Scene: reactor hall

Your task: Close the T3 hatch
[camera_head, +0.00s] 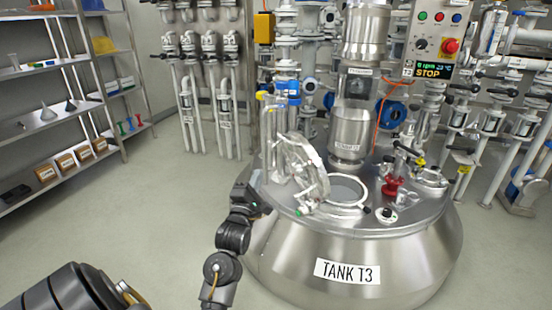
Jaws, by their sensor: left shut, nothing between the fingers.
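The steel tank labelled TANK T3 (300,255) stands in the middle right. Its round hatch lid (308,168) stands open, tilted up at the left of the hatch opening (347,190). The opening's ring is bare and shows the tank's inside. My left gripper (262,205) is at the tank's left edge, left of and a little lower than the lid. It is shut and empty, and looks apart from the lid, though its tips are small in view. My right gripper is not in view.
A red valve (392,186) and other fittings sit on the tank top, right of the opening. A steel column (352,130) and a control box (438,42) reading STOP rise behind. Shelves (60,120) stand at the left. The floor between shelves and tank is clear.

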